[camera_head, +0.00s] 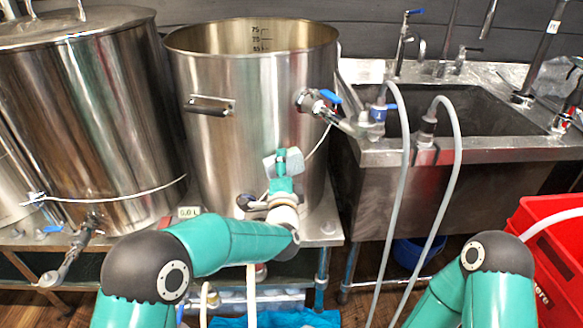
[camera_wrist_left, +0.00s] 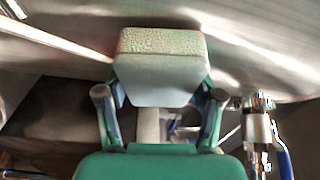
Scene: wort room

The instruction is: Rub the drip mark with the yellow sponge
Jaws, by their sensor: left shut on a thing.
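My left gripper (camera_head: 281,163) is shut on the sponge (camera_head: 268,167), in front of the open steel kettle's wall (camera_head: 225,135). In the left wrist view the sponge (camera_wrist_left: 161,72) is a pale block with a rough yellowish face, pinched between the two fingers (camera_wrist_left: 160,97). The rough face is towards the steel wall; I cannot tell whether it touches. I cannot make out a drip mark; the sponge and gripper cover part of the wall. My right gripper is out of view; only the right arm shows at lower right.
A valve with a blue handle (camera_head: 318,103) sticks out of the kettle to the right of the sponge. A side handle (camera_head: 209,106) is on the left. A lidded kettle (camera_head: 95,110) stands left, a sink (camera_head: 455,185) with hoses right, a red crate (camera_head: 545,240) lower right.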

